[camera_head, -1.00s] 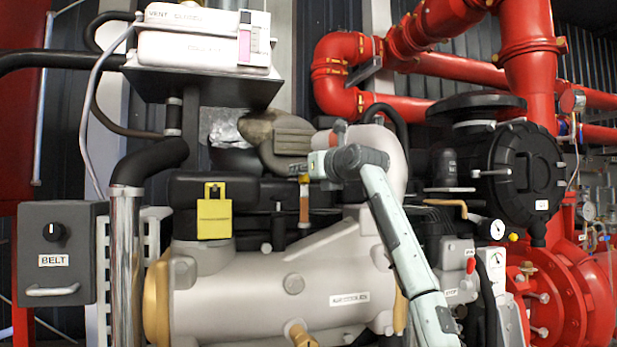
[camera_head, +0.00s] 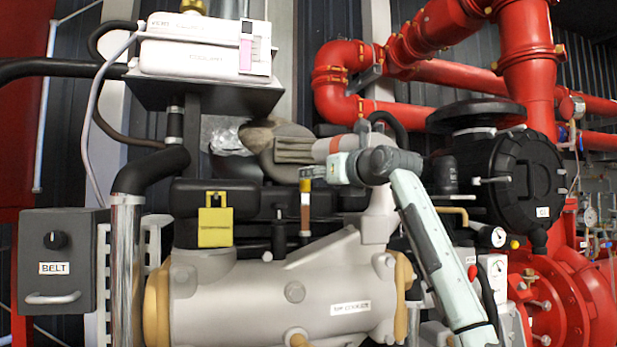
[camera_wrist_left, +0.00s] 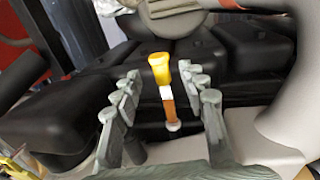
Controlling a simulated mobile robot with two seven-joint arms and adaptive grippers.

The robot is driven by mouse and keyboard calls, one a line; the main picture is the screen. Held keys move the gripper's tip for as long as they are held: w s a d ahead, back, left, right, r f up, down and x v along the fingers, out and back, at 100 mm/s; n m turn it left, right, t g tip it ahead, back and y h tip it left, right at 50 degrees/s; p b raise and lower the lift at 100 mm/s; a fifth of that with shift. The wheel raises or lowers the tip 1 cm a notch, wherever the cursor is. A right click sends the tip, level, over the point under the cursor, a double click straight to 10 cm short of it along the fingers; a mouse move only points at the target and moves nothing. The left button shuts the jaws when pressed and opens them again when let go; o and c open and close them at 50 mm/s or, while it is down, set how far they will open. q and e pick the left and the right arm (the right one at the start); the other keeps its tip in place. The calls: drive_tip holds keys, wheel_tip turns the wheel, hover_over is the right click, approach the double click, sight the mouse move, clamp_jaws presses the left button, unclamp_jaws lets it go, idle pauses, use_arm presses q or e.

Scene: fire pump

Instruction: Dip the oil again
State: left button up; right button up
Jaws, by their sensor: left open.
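The oil dipstick has a yellow cap (camera_head: 305,185) above an orange-brown tube (camera_head: 305,211) and stands upright among the black engine covers. The yellow cap also shows in the left wrist view (camera_wrist_left: 159,69), over a white band and brown tube (camera_wrist_left: 169,106). My left gripper (camera_head: 334,168) is just right of the cap in the head view; its arm rises from the lower right. In the left wrist view its fingers (camera_wrist_left: 163,95) are spread, with the dipstick in the gap between them in the picture. Contact is not visible. My right gripper is in neither view.
The grey air cooler (camera_head: 240,300) is below. A grey intake (camera_head: 278,148) is above the dipstick. Red pipes (camera_head: 345,100) and a black round housing (camera_head: 525,172) fill the right.

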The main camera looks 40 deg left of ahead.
use_arm(q)
drive_tip(key=v, duration=0.5)
drive_tip(key=shift+d, duration=0.15)
idle(0.4)
